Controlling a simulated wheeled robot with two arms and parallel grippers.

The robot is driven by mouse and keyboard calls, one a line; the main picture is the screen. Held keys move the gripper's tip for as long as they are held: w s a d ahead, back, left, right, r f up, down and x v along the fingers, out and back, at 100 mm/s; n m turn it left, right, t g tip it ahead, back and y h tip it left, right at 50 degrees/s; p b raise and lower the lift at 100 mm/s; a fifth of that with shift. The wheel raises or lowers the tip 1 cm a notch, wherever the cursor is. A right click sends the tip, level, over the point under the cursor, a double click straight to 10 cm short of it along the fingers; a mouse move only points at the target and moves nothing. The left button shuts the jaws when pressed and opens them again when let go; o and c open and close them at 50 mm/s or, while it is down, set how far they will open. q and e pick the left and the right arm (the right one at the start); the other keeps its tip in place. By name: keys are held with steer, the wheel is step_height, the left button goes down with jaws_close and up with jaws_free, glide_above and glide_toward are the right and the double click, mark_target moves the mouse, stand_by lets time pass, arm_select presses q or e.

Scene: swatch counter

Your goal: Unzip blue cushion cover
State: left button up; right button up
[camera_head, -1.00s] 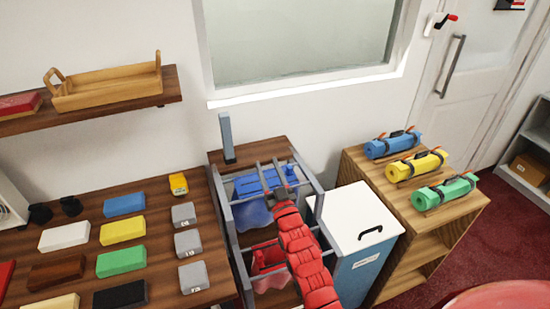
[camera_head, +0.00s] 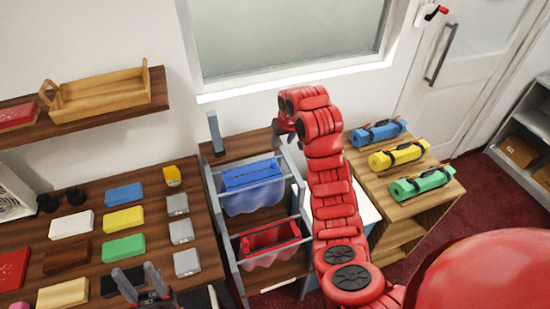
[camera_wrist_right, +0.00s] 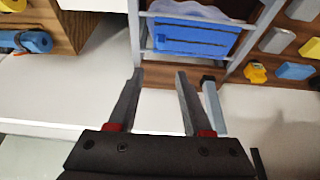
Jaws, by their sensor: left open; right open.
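The blue cushion cover (camera_head: 253,185) hangs in the upper bay of a grey metal rack; it also shows in the right wrist view (camera_wrist_right: 195,40). A dark line runs along its flat upper panel, but I cannot make out a zip pull or tell how far it is open. My left gripper (camera_head: 139,277) is open and empty at the bottom edge, over the swatch counter.
A red cover (camera_head: 270,238) hangs in the lower bay of the rack (camera_head: 238,262). A grey post (camera_head: 215,132) stands behind the rack. Coloured blocks lie on the counter (camera_head: 205,235) to the left. Rolled mats (camera_head: 398,156) lie on a wooden shelf unit to the right.

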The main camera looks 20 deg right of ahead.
steer(key=b, duration=0.6)
glide_toward(274, 161)
steer(key=p+x, duration=0.3)
steer(key=x, duration=0.4)
steer(key=shift+p, duration=0.3)
steer(key=shift+w+f, duration=0.15)
steer(key=shift+f, duration=0.55)
jaws_close()
